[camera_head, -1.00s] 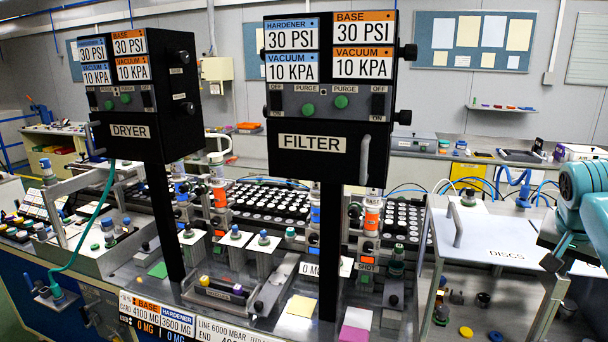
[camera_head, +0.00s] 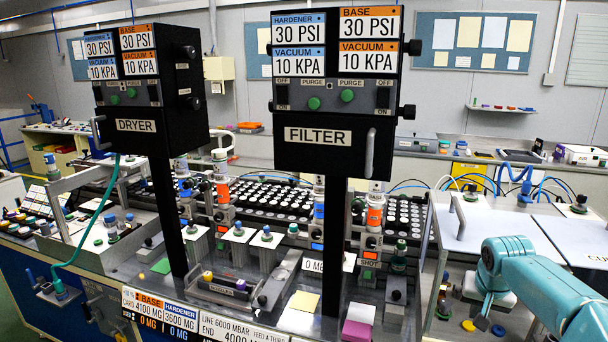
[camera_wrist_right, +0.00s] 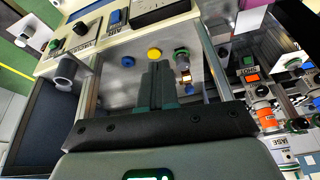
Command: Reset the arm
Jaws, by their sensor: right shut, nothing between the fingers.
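My right arm is teal and comes in from the lower right in the head view, bent over the front of the disc bench. Its gripper (camera_head: 482,322) points down near the small discs there. In the right wrist view my right gripper (camera_wrist_right: 158,70) has its two dark fingers together with nothing between them. Beyond the fingertips lie a blue disc (camera_wrist_right: 128,62) and a yellow disc (camera_wrist_right: 154,54) on a grey surface. The fingers appear apart from them. My left gripper is not in view.
The black FILTER box (camera_head: 325,140) and DRYER box (camera_head: 140,125) stand tall on posts left of the arm. A white lid (camera_head: 490,225) lies behind the arm. Trays of round parts (camera_head: 265,205) fill the middle bench. A dark blue panel (camera_wrist_right: 45,120) shows in the wrist view.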

